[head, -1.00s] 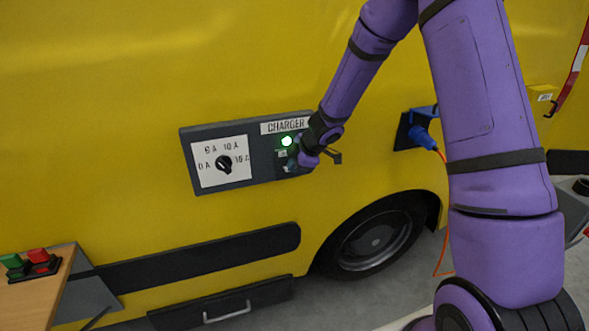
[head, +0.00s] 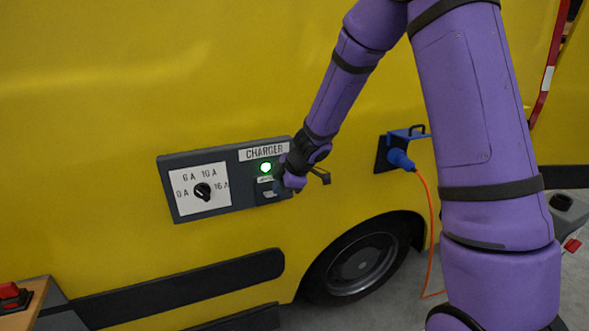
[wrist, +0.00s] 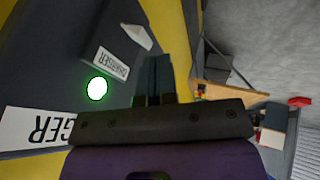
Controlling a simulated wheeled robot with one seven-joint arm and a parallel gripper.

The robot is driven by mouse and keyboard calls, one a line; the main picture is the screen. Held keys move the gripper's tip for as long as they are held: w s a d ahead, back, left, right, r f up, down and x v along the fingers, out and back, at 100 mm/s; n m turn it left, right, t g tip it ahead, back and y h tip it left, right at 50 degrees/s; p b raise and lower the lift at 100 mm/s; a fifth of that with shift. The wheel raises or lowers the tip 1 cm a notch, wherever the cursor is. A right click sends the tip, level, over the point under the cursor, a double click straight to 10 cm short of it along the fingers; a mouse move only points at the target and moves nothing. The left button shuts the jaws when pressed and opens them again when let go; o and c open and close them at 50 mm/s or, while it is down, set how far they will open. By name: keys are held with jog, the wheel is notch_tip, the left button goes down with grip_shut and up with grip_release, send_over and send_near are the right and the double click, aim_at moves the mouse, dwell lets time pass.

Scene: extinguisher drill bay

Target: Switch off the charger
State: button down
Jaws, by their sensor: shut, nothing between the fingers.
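The charger panel (head: 236,202) is a dark grey box on the yellow van side, with a CHARGER label (head: 263,153) and a lit green lamp (head: 265,168). Below the lamp is a small switch (head: 267,191), partly hidden by my gripper (head: 282,188). My gripper (wrist: 155,78) is shut and empty, close to the panel's right end. I cannot tell whether the fingertips touch the switch.
A black dial (head: 203,192) on a white amp scale is at the panel's left. A blue plug (head: 400,160) with an orange cable (head: 430,220) sits in the van side to the right. A wheel (head: 360,262) is below. A red button box (head: 12,297) is at lower left.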

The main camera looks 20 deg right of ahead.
jog(key=v, duration=0.7)
jog(key=shift+w+d+r, duration=0.25)
jog(key=shift+w+r, duration=0.05)
jog(key=shift+r, duration=0.1)
